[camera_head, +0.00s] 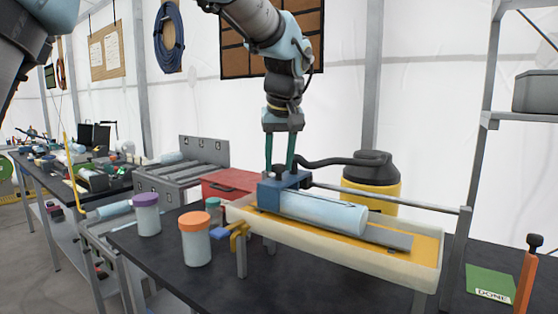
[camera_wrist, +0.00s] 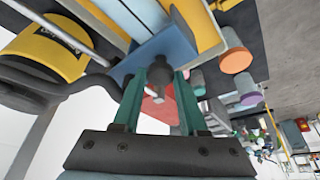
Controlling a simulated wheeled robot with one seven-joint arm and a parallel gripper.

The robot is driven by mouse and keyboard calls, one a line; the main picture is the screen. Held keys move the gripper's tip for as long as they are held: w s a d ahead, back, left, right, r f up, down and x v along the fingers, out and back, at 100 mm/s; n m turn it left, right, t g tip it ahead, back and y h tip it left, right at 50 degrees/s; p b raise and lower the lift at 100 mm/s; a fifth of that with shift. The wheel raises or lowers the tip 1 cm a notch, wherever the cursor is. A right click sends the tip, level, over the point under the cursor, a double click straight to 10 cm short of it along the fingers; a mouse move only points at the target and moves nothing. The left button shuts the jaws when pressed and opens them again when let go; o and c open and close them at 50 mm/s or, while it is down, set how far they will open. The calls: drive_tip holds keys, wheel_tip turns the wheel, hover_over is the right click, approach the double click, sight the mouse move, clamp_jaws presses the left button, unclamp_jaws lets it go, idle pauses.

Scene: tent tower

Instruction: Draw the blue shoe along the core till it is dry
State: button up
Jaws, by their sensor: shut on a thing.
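The blue shoe (camera_head: 272,193) sits at the left end of the pale blue core (camera_head: 322,212), touching it as far as I can see. The core lies lengthwise in a cream tray (camera_head: 350,263) with a yellow floor. My gripper (camera_head: 281,165) is above the shoe, pointing down, with its green fingers shut on the shoe's dark knob. In the wrist view the knob (camera_wrist: 160,74) shows between the fingers, and the blue shoe (camera_wrist: 150,55) lies beyond it. Whether the core's surface is wet I cannot tell.
A dark hose (camera_head: 335,160) runs from near the shoe to a yellow and black canister (camera_head: 370,182) behind. A metal rail (camera_head: 390,196) spans above the tray. Lidded jars (camera_head: 195,240) and a red case (camera_head: 230,184) stand left. A green DONE pad (camera_head: 490,283) is at right.

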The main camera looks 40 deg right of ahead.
clamp_jaws()
idle(0.8)
